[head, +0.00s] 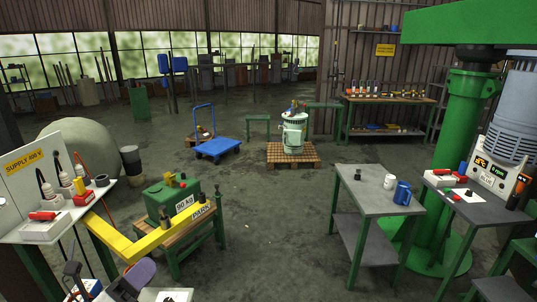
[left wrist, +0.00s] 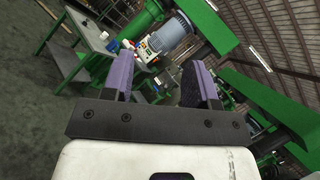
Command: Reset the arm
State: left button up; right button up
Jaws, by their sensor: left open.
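My left gripper (head: 130,280) is at the bottom left of the head view, low and partly cut off by the frame edge. In the left wrist view its two purple fingers (left wrist: 160,78) stand apart with nothing between them. The fingers point toward a grey-topped table (left wrist: 92,52) and a grey motor (left wrist: 168,40), which appear tilted in that view. My right gripper is in neither view.
A yellow beam (head: 150,243) and a green 90 kg box (head: 165,198) are near the left gripper. A white-topped bench (head: 20,236) is at left. A grey table (head: 375,195) and green column (head: 462,150) stand at right.

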pick_arm(q)
jog(key=s+a+r+n+t+y, duration=0.1)
jog(key=a+r+n+t+y, duration=0.6)
jog(key=n+y, duration=0.75)
jog(key=s+f+n+g+y, duration=0.2)
jog(key=f+n+g, duration=0.3)
jog(key=f+n, duration=0.25)
jog(key=s+f+n+g+y, duration=0.3)
jog(key=f+n+g, duration=0.3)
jog(key=f+n, duration=0.15)
jog(key=s+d+f+n+g+h, duration=0.25)
jog(key=s+d+f+g, duration=0.25)
jog(key=s+f, duration=0.85)
jog(key=s+d+f+n+g+h, duration=0.1)
jog(key=s+d+f+g+h, duration=0.35)
jog(key=s+f, duration=0.9)
notch_tip(320, 180, up, 32)
jog(key=p, duration=3.2)
jog(key=shift+s+d+r, duration=0.15)
jog(key=shift+s+d, duration=0.15)
jog(key=shift+g+y, duration=0.25)
